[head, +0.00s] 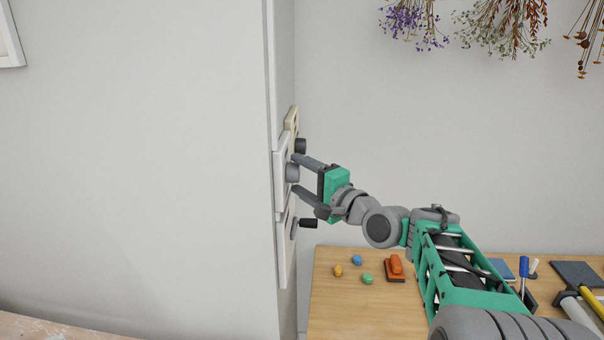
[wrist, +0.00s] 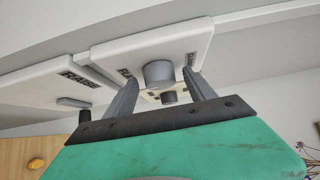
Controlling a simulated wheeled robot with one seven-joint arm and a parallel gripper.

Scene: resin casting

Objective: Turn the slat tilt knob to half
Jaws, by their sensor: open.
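A round grey knob (head: 292,172) sticks out of the middle white plate (head: 281,190) on the side of the wall column. It fits the slat tilt knob, but the small labels on its plate are not readable. My gripper (head: 294,174) is open, with one finger above and one below this knob in the head view. In the wrist view the grey knob (wrist: 158,73) stands between the two fingertips, with visible gaps on both sides. I cannot make out a pointer mark on the knob.
Above is a beige plate with a dark knob (head: 300,145). Below is a plate marked RAISE (wrist: 75,76) with a dark crank handle (head: 308,223). A wooden table (head: 340,310) holds several small coloured pieces, a red-orange block (head: 396,267) and tools. Dried flowers hang high on the wall.

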